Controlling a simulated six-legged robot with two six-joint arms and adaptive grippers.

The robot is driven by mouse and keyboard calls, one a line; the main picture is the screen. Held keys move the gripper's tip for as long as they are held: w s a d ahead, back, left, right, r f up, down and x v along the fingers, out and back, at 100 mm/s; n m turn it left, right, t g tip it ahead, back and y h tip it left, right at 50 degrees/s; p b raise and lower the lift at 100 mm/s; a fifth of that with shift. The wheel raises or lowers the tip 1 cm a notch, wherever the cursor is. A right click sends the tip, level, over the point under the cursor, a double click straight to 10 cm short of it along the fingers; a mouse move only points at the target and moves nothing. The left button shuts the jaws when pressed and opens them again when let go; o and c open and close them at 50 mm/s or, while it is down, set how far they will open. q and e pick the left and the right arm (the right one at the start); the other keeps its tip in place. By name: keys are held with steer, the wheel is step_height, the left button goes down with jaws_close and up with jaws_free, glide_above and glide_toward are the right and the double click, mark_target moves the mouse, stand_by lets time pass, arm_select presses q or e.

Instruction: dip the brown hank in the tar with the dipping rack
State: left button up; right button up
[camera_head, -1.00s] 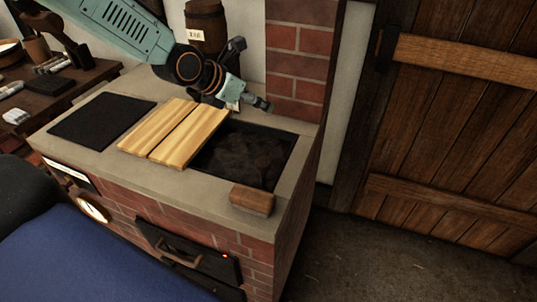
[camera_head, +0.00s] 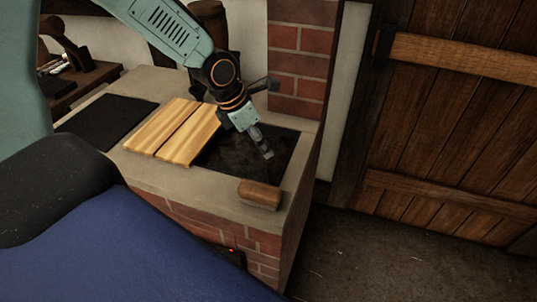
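The tar vat is a dark rectangular opening (camera_head: 225,160) in the top of a brick stand, with black tar inside. My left gripper (camera_head: 266,152) points down over the right part of the tar. Its fingers look close together, but I cannot tell whether they are shut or hold anything. A brown wooden block (camera_head: 260,193) lies on the front right rim of the vat; I cannot tell whether it belongs to the dipping rack. I cannot make out the brown hank or the rest of the rack. My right gripper is not in view.
Pale wooden boards (camera_head: 172,132) cover the left part of the opening. A black mat (camera_head: 108,121) lies farther left. A brick pillar (camera_head: 298,55) rises behind the vat. A dark bench (camera_head: 88,82) stands at the back left. Floor before the wooden door (camera_head: 450,130) is clear.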

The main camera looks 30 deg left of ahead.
arm_select(q)
steer(key=b+x, duration=0.1)
steer(key=x, duration=0.2)
steer(key=b+x, duration=0.1)
steer(key=x, duration=0.1)
steer(key=shift+w+a+f+b, duration=0.15)
steer(key=shift+w+a+b, duration=0.05)
steer(key=shift+a+b, duration=0.15)
steer(key=shift+d+f, duration=0.1)
steer(key=shift+f, duration=0.1)
steer(key=shift+d+f+b, duration=0.15)
steer(key=shift+d+b, duration=0.2)
steer(key=shift+b, duration=0.15)
steer(key=shift+w+a+f, duration=0.2)
steer(key=shift+s+d+r, duration=0.15)
steer(key=c, duration=0.4)
jaws_close()
